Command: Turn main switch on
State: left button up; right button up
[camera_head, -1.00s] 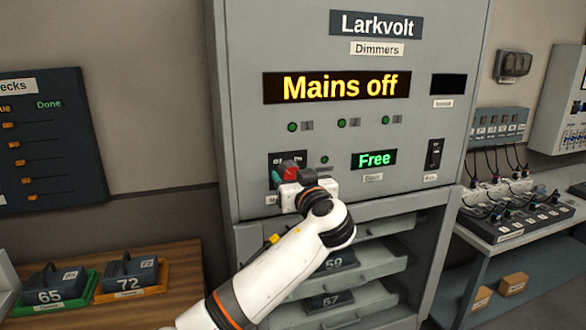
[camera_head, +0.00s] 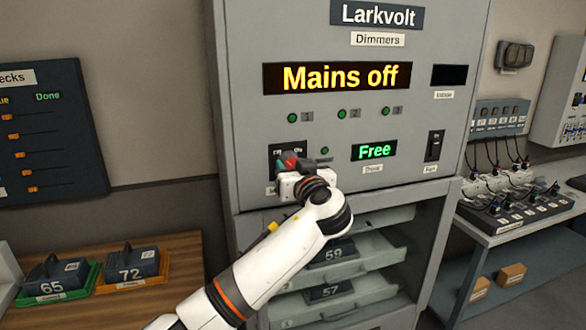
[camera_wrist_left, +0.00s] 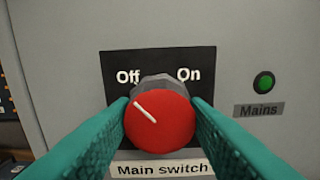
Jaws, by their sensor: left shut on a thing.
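The main switch is a red round knob (camera_wrist_left: 160,122) on a black plate (camera_wrist_left: 200,65) marked "Off" and "On". In the left wrist view its white pointer line points up-left, toward "Off". My left gripper (camera_wrist_left: 162,125) is shut on the knob, with a teal finger at each side. In the head view the gripper (camera_head: 287,166) covers much of the switch and only part of the red knob shows. The cabinet display (camera_head: 337,77) reads "Mains off". My right gripper is in neither current view.
A green lamp (camera_wrist_left: 264,82) labelled "Mains" is right of the switch. A "Free" display (camera_head: 374,151) and a rocker switch (camera_head: 434,146) are farther right. Open shelves (camera_head: 350,290) lie below. Numbered modules (camera_head: 130,264) stand on a wooden bench at left.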

pick_arm(q)
jog(key=m+p, duration=0.1)
jog(key=m, duration=1.1)
jog(key=shift+m, duration=0.4)
jog(key=m+p, duration=0.2)
jog(key=m, duration=0.2)
jog(key=shift+m, duration=0.3)
jog(key=shift+f+p, duration=0.1)
jog(key=shift+p, duration=0.2)
jog(key=o, duration=1)
jog(key=shift+c, duration=0.2)
